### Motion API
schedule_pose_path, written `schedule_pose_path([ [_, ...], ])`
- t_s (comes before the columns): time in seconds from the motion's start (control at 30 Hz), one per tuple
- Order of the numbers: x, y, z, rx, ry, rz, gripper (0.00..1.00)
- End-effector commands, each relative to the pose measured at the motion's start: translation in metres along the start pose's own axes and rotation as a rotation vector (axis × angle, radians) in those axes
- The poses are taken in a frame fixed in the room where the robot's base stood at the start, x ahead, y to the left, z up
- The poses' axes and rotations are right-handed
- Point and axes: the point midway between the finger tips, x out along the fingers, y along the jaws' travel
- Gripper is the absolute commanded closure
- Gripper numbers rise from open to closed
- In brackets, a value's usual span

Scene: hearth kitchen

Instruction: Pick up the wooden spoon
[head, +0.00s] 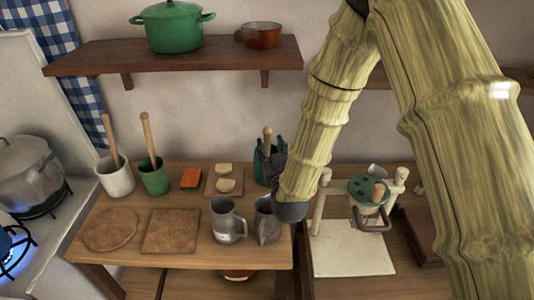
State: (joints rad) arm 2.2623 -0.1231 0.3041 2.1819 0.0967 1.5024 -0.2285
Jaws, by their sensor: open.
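Wooden handles that look like spoon handles stand in three places. One handle (111,140) leans in a white pot (116,178). Another handle (148,138) leans in a green pot (154,180). A third, shorter handle (267,139) rises near my gripper, above a dark teal shape that may be another pot. I cannot tell which is the wooden spoon, as the lower ends are hidden. My gripper (270,150) shows as dark parts beside the third handle. It is open and partly hidden by my arm; contact with the handle cannot be made out.
On the wooden table (190,258) are a round board (110,228), a square board (172,231), a metal jug (228,219) and a second jug (266,221). A shelf (220,55) hangs above. The stove (62,222) with lit burners is at left.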

Motion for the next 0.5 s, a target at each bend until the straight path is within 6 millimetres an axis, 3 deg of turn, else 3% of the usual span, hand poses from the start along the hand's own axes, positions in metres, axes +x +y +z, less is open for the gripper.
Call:
schedule_pose_path([
  [0.23,0.012,0.002,-0.001,0.0,0.0,0.003,0.57],
  [0.5,0.042,0.0,-0.001,0.0,0.0,0.005,0.57],
])
